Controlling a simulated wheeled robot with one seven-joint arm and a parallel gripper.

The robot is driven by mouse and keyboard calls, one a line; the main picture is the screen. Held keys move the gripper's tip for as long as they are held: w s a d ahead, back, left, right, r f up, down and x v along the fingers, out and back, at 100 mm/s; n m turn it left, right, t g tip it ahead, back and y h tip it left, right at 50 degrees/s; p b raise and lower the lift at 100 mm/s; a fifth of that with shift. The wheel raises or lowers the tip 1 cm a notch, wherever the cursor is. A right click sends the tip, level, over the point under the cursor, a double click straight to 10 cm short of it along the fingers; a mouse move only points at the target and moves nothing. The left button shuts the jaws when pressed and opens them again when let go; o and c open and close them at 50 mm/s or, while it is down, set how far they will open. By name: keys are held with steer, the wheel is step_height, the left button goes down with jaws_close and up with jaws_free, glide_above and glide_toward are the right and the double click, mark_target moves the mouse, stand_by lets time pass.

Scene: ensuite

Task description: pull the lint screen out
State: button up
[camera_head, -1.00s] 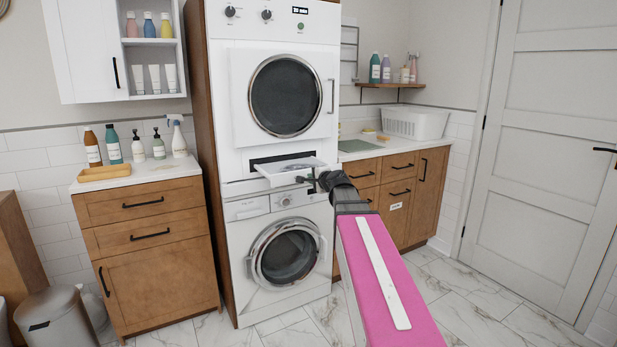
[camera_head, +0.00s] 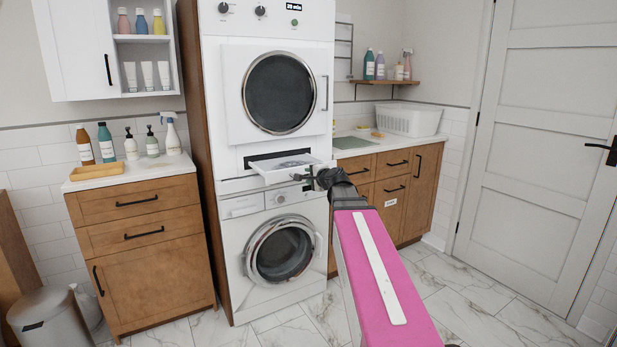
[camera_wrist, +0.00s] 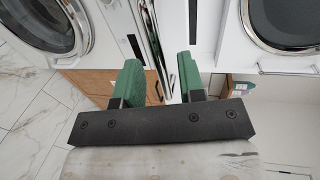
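The lint screen (camera_head: 290,166) is a flat white tray with a grey mesh middle. It sticks out of a dark slot below the dryer (camera_head: 272,104), above the washer (camera_head: 280,243). My gripper (camera_head: 306,180) is at the screen's front right edge in the head view. In the wrist view, the green fingers of my gripper (camera_wrist: 160,82) stand apart with a visible gap. A narrow shiny strip runs past between the fingertips. I cannot tell whether a finger touches the screen, and its handle is not clear.
A wooden cabinet (camera_head: 145,255) with bottles stands left of the machines. Wooden cabinets (camera_head: 395,190) with a white basket (camera_head: 408,119) stand to the right. A grey bin (camera_head: 45,318) is at the lower left. The marble floor (camera_head: 480,290) is clear at right.

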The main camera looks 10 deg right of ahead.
steer(key=v, duration=0.8)
steer(key=shift+s, duration=0.4)
steer(key=s+a+f+n+g, duration=0.2)
steer(key=f+n+g, duration=0.1)
steer(key=f, duration=0.4)
steer(key=s+a+f+n+g, duration=0.2)
steer(key=a+f, duration=0.1)
steer(key=f, duration=0.5)
steer(key=s+a+f+n+g, duration=0.2)
steer(key=f+n+g, duration=0.1)
steer(key=f, duration=0.4)
steer(key=s+f+n+g+h, duration=0.4)
steer(key=s+f+n+g, duration=0.2)
steer(key=s+f, duration=0.6)
step_height(320, 180, down, 4)
steer(key=shift+s+a+r+g+h, duration=0.1)
steer(key=shift+s+a+g+h, duration=0.2)
steer(key=shift+a+g+h, duration=0.1)
